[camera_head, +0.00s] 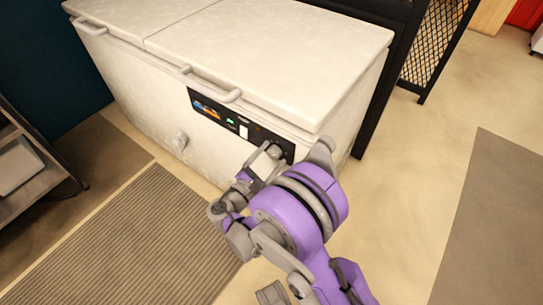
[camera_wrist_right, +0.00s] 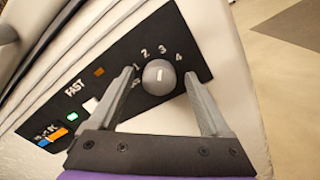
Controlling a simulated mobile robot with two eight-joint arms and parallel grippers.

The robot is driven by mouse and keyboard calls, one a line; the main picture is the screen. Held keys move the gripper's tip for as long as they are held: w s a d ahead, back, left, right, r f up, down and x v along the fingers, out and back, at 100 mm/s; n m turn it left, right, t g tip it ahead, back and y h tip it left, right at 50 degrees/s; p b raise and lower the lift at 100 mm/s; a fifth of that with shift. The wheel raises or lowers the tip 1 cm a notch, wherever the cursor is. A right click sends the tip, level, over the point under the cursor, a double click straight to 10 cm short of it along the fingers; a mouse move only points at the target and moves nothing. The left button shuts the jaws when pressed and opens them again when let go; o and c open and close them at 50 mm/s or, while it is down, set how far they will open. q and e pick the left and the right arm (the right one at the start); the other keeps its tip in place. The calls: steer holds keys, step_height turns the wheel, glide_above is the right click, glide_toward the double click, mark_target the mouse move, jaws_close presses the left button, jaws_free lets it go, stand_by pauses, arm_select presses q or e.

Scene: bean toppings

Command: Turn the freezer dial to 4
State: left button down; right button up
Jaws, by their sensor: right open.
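The white chest freezer (camera_head: 150,85) stands at the upper left of the head view, with a black control panel (camera_head: 210,108) on its front. In the right wrist view, the round grey freezer dial (camera_wrist_right: 158,77) sits on the panel (camera_wrist_right: 105,65), with the numbers 1 to 4 around its upper side. A short pale mark shows on its face; I cannot tell which number it points at. My right gripper (camera_wrist_right: 159,76) is open, with one finger on each side of the dial. In the head view, my right gripper (camera_head: 268,156) is at the panel's right end. My left gripper is out of view.
A lid handle (camera_head: 212,88) sticks out above the panel. A small drain knob (camera_head: 180,140) is low on the freezer front. A ribbed mat (camera_head: 130,240) lies on the floor, and a shelf unit (camera_head: 30,165) stands at the left.

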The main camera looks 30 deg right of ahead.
steer(key=shift+w+d, duration=0.1)
steer(key=shift+d, duration=0.2)
jaws_close()
steer(key=shift+m, duration=0.3)
steer(key=m, duration=0.3)
steer(key=shift+f+m+b, duration=0.1)
steer(key=shift+m+b, duration=0.2)
steer(key=shift+b, duration=0.1)
steer(key=shift+m, duration=1.9)
